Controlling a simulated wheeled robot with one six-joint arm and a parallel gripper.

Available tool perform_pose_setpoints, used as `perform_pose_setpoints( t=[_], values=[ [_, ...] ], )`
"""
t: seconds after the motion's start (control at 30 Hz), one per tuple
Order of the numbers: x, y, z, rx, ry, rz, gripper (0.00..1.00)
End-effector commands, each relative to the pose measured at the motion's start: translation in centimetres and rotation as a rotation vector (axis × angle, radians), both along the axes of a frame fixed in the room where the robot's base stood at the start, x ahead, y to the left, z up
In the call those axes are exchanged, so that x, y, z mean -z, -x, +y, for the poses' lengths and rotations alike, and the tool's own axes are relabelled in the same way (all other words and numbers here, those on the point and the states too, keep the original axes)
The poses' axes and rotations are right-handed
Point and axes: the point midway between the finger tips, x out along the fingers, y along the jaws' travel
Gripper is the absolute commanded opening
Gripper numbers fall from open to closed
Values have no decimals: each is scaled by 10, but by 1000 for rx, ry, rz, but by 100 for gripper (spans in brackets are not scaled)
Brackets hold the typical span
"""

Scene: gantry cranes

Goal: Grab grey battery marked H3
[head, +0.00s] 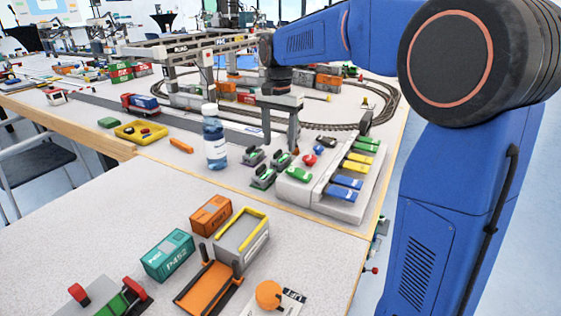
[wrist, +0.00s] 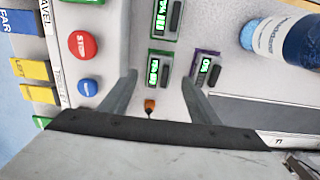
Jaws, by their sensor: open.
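I cannot make out a grey battery marked H3 in either view. My gripper (head: 281,138) is open and points down over the table, above small modules with lit green displays near the control panel (head: 325,203). In the wrist view its two fingers (wrist: 160,92) stand apart. Between and beyond them are a green-lit module (wrist: 159,68) and a purple-edged module (wrist: 206,68). A small orange-brown piece (wrist: 150,106) shows between the fingers. The display text is too small to read surely. The gripper's dark body hides the lower part of the wrist view.
A water bottle (head: 214,142) stands left of my gripper; it also shows in the wrist view (wrist: 288,40). A red stop button (wrist: 82,45) and a blue button (wrist: 87,87) are close by. Model containers (head: 168,255), a yellow tray (head: 141,131) and curved rail track (head: 385,105) lie around.

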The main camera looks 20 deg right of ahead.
Motion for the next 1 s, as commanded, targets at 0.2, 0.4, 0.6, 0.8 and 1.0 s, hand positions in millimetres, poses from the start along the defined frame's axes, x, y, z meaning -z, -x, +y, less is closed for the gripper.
perform_pose_setpoints(
  t=[0.2, 0.4, 0.6, 0.8, 1.0],
  values=[
    [19, 1, -1, 0, 1, 2, 56],
    [44, 0, -2, 0, 0, 1, 56],
    [53, 0, -2, 0, 0, -1, 56],
    [53, 0, -2, 0, 0, -1, 49],
    [53, 0, -2, 0, 0, -1, 7]
  ],
)
